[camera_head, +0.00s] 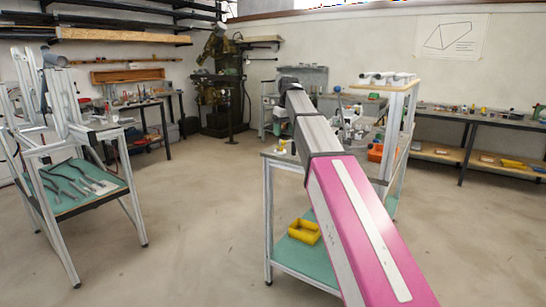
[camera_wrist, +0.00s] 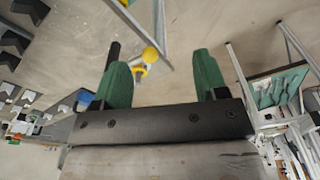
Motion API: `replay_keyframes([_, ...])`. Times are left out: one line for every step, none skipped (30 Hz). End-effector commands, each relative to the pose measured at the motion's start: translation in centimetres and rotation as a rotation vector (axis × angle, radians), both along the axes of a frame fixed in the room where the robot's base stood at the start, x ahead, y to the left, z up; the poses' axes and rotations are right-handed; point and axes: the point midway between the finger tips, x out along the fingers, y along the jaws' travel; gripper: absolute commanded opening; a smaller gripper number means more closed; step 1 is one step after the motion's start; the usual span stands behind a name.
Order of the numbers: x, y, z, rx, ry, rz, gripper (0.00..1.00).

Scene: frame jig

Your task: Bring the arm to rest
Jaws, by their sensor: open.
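My arm stretches from the lower right of the head view toward the middle, its pink and grey links lying in front of a workbench (camera_head: 268,200). My gripper is hidden behind the arm in the head view. In the wrist view my gripper (camera_wrist: 162,80) shows two green fingers, wide apart, with nothing between them but floor and a bit of yellow further off. The wrist picture is turned, with floor filling its upper part.
A metal-framed stand (camera_head: 140,215) with tools on its green lower shelf is at left. A yellow bin (camera_head: 304,231) sits on the workbench's lower shelf. An orange bin (camera_head: 375,153) is behind my arm. Long benches line the walls. Floor between stand and workbench is clear.

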Motion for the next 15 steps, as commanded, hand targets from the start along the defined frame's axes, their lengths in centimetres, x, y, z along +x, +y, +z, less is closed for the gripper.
replay_keyframes([-0.2,-0.2,-0.8,0.0,0.002,-0.006,0.66])
replay_keyframes([-0.3,-0.3,-1.1,-0.001,0.004,-0.009,0.66])
replay_keyframes([-0.4,-0.5,-1.8,-0.002,0.006,-0.015,0.66])
replay_keyframes([-0.5,-0.6,-2.3,-0.001,0.006,-0.02,0.66])
replay_keyframes([-0.6,-0.7,-2.7,-0.001,0.008,-0.025,0.66])
replay_keyframes([-0.7,-0.9,-3.5,-0.001,0.007,-0.032,0.66])
replay_keyframes([-0.8,-1.1,-4.0,-0.002,0.01,-0.038,0.66])
replay_keyframes([-0.9,-1.2,-4.6,-0.002,0.011,-0.043,0.66])
replay_keyframes([-1.1,-1.4,-5.5,-0.003,0.014,-0.051,0.66])
replay_keyframes([-1.2,-1.6,-6.1,-0.002,0.014,-0.057,0.66])
replay_keyframes([-1.4,-1.8,-6.9,-0.003,0.015,-0.064,0.66])
replay_keyframes([-1.7,-2.0,-7.9,-0.003,0.017,-0.074,0.66])
replay_keyframes([-1.9,-2.3,-8.8,-0.004,0.02,-0.083,0.66])
replay_keyframes([-2.1,-2.5,-9.6,-0.004,0.022,-0.091,0.66])
replay_keyframes([-2.6,-2.9,-11.1,-0.005,0.024,-0.104,0.66])
